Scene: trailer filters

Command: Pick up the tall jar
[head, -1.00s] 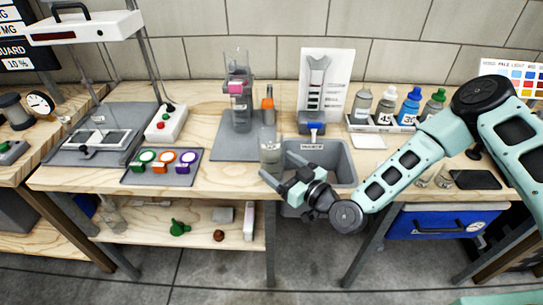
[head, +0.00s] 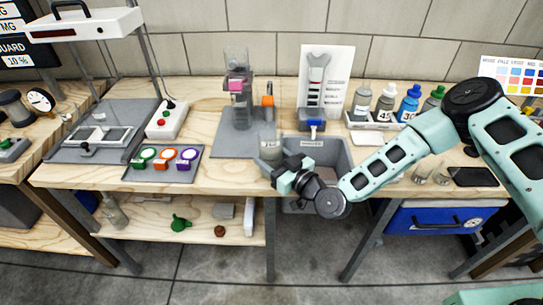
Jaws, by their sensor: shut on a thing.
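The tall jar (head: 268,146) is a clear glass vessel standing upright near the front of the workbench, just left of the grey basin. My gripper (head: 276,168) comes in from the right and is shut on the jar at its lower part. The fingers hide part of the jar's lower side. The jar's base appears at or very near the bench top; I cannot tell whether it touches.
The grey basin (head: 332,150) lies right behind my gripper. Several capped bottles (head: 385,104) stand at right.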

